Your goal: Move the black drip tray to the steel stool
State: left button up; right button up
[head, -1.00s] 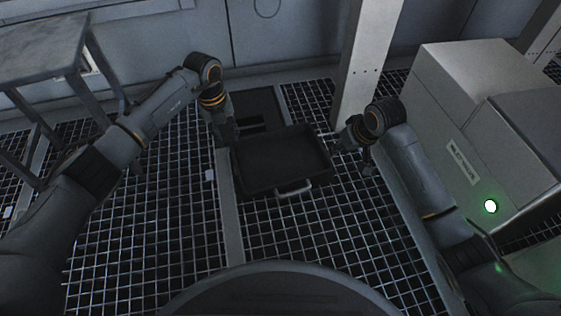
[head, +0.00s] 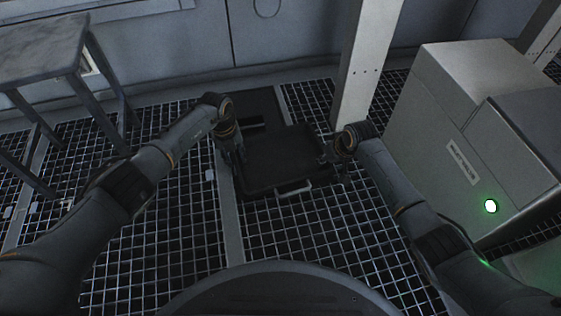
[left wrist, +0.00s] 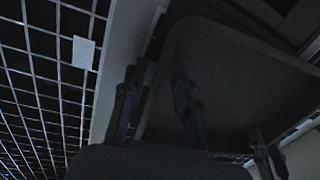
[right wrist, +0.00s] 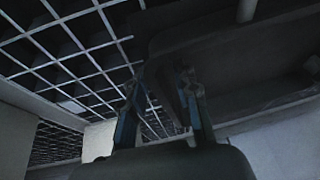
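The black drip tray (head: 283,160) lies low over the floor grating in the middle of the head view, its pale handle on the near side. My left gripper (head: 237,168) is at the tray's left side. In the left wrist view its fingers (left wrist: 158,105) stand apart, one outside the tray's wall and one over its inside. My right gripper (head: 334,172) is at the right side. In the right wrist view its fingers (right wrist: 162,108) are apart astride the tray's edge (right wrist: 172,75). Contact is too dark to judge. The steel stool (head: 40,45) stands at the upper left.
A pale post (head: 362,75) rises just behind the tray's right side. Grey cabinets (head: 470,130) with a green light (head: 490,206) fill the right. A dark floor panel (head: 262,105) lies behind the tray. Open grating (head: 155,240) lies at the front left.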

pick_arm(q)
jog(key=shift+c, duration=0.4)
pick_arm(e)
jog(key=shift+c, duration=0.4)
pick_arm(q)
grip_shut()
pick_arm(e)
grip_shut()
pick_arm(q)
jog(key=shift+r, duration=0.1)
